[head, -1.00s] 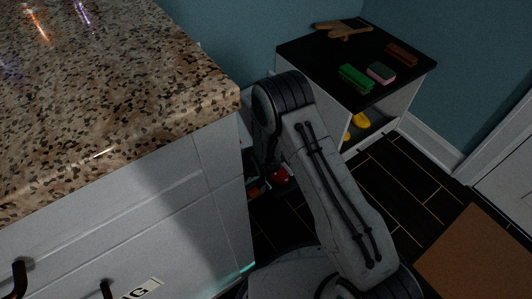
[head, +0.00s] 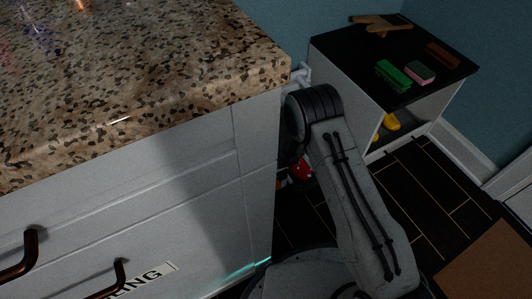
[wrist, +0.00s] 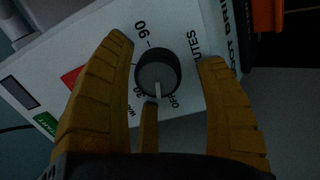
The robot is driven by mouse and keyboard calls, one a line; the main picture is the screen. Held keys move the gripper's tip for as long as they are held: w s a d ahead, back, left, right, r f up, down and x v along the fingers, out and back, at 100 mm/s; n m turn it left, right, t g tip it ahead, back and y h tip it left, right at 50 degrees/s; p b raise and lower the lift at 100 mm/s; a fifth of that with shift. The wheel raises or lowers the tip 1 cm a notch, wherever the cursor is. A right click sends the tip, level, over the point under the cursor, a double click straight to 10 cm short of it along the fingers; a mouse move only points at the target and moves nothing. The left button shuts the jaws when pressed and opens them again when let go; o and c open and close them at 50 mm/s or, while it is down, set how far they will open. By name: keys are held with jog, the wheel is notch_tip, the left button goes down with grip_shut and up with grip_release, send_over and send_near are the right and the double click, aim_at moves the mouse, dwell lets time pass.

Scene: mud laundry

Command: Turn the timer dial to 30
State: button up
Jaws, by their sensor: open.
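The timer dial (wrist: 157,72) is a dark round knob on a pale panel (wrist: 190,40) in the wrist view. Its white pointer line points down in the picture, between the printed 30 at lower left and OFF at lower right. A printed 90 is at upper left. My gripper (wrist: 165,52) has yellow fingers spread apart, one to each side of the dial and a shorter one below it. I cannot tell whether any finger touches the dial. In the head view my arm hides the gripper, and the dial is not visible.
A speckled stone counter (head: 130,70) over white drawers fills the left of the head view. A low black-topped cabinet (head: 350,50) carries green and pink sponges (head: 393,75). A brown mat (head: 490,270) lies on the dark floor. An orange object (wrist: 267,15) is by the panel.

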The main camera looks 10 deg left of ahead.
jog(key=shift+f, duration=0.1)
dwell(0.3)
jog(key=c, duration=1.2)
